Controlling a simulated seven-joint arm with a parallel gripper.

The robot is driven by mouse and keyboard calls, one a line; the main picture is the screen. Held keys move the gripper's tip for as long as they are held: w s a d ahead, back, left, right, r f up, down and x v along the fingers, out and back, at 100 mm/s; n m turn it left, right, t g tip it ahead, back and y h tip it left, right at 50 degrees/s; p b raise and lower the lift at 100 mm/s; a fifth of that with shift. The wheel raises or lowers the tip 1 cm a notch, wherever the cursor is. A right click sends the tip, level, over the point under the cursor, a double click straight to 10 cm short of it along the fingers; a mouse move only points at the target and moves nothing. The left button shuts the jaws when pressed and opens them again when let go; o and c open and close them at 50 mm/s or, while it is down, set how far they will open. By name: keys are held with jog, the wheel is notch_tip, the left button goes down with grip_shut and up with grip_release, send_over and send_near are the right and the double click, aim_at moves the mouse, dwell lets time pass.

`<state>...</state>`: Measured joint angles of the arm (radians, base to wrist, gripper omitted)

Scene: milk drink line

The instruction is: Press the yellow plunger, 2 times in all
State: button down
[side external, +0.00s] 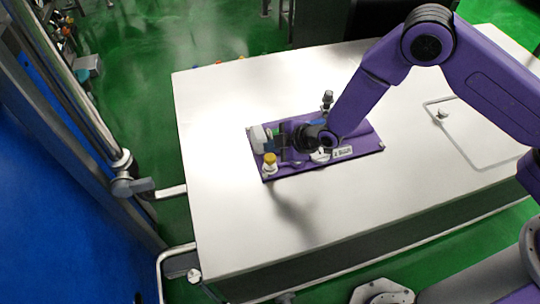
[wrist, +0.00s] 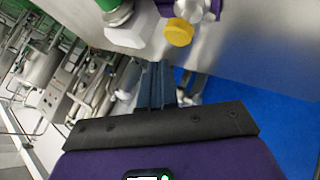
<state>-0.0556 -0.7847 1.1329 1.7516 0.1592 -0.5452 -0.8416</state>
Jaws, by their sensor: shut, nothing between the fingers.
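The yellow plunger (side external: 269,158) is a small round yellow cap on a pale metallic body at the front left corner of the purple panel (side external: 300,170). In the wrist view its yellow cap (wrist: 179,33) shows near the top, right of centre, beside a silver fitting. My gripper (side external: 284,156) is over the left part of the panel, just right of the plunger. In the wrist view my gripper (wrist: 154,66) has its dark fingers together and empty. A gap shows between fingertips and cap there; I cannot tell their height difference. My wrist hides the panel's middle.
A white block (side external: 258,136) stands at the panel's left edge, behind the plunger; it also shows in the wrist view (wrist: 130,31). A dark upright post (side external: 327,100) stands at the panel's back. The pale table (side external: 225,210) is clear in front and left.

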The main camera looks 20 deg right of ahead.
aim_at(273, 159)
jog(key=shift+r, duration=1.9)
